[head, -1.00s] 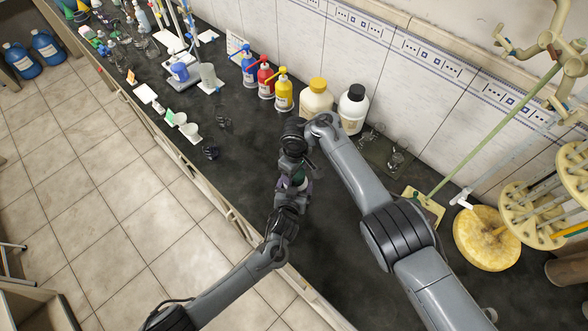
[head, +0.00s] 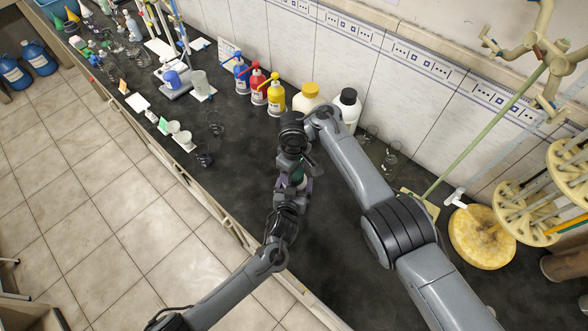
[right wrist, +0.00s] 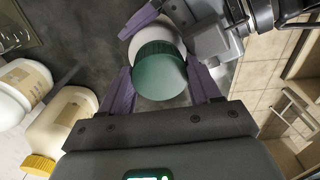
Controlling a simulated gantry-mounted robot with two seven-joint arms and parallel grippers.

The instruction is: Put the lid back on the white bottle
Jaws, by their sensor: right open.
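The white bottle (right wrist: 147,42) shows in the right wrist view, with the green lid (right wrist: 163,76) over its mouth. Whether the lid is fully seated cannot be told. My right gripper (right wrist: 163,92) is open, its purple fingers on either side of the lid. My left gripper (right wrist: 148,18) comes in at the top of that view, its purple finger against the bottle's side; it appears shut on the bottle. In the head view a bit of green lid (head: 298,177) shows between the two wrists above the bench; the arms hide most of the bottle there.
Along the wall stand a yellow-capped bottle (head: 307,96), a black-capped bottle (head: 348,104) and blue, red and yellow pump bottles (head: 275,99). Glassware (head: 391,156) sits to the right, a yellow round rack (head: 481,237) farther right. Dark bench (head: 245,165) is clear left of the grippers.

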